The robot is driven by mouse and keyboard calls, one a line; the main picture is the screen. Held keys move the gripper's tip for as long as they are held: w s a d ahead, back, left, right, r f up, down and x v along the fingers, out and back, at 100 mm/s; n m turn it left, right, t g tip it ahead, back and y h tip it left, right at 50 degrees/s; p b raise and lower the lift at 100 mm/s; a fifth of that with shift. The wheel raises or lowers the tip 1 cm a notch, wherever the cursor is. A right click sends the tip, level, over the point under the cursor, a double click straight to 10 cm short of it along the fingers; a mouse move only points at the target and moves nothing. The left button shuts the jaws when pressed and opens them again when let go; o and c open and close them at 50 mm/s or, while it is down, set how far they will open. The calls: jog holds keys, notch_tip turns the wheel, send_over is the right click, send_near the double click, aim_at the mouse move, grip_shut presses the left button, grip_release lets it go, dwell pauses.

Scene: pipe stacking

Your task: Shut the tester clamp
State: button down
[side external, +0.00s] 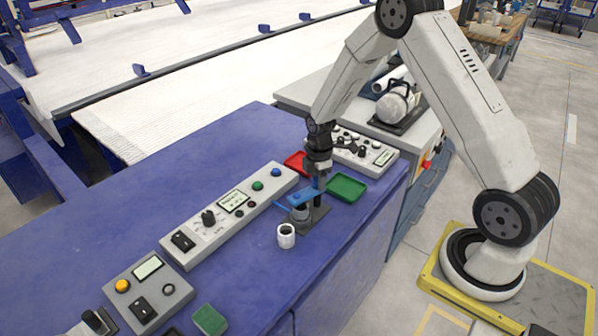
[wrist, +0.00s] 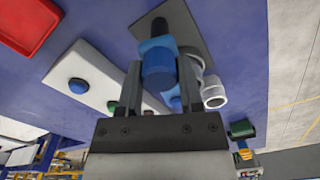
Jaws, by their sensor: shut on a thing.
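The tester clamp has a blue lever (side external: 299,197) on a dark grey base plate (side external: 318,216), near the front right of the blue bench. In the wrist view its blue part (wrist: 158,62) sits between the two fingers of my gripper (wrist: 160,78), with the plate (wrist: 190,28) beyond it. My gripper (side external: 319,180) points down over the clamp and is shut on the blue lever. The exact contact is hidden in the side view.
A long control panel (side external: 229,210) with buttons and a display lies left of the clamp. A red tray (side external: 296,161) and a green tray (side external: 346,187) flank my gripper. Another control box (side external: 147,287) and a green pad (side external: 209,320) are at the near end.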

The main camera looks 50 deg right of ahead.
jog(key=shift+w+r+n, duration=0.1)
jog(key=shift+n, duration=1.4)
jog(key=shift+c, duration=1.3)
grip_release()
jog(key=shift+r, duration=3.85)
jog(key=shift+a+r, duration=0.1)
jog(key=shift+a, duration=0.05)
jog(key=s+a+r+m+t, duration=0.1)
jog(key=s+a+r+m, duration=0.1)
jog(key=s+a+m, duration=0.4)
jog(key=s+a+r+m+t, duration=0.1)
jog(key=s+a+r+m, duration=0.2)
jog(key=s+a+m, duration=0.3)
jog(key=s+m, duration=0.2)
jog(key=m, duration=0.1)
jog(key=shift+m+t, duration=0.3)
jog(key=shift+m, duration=0.1)
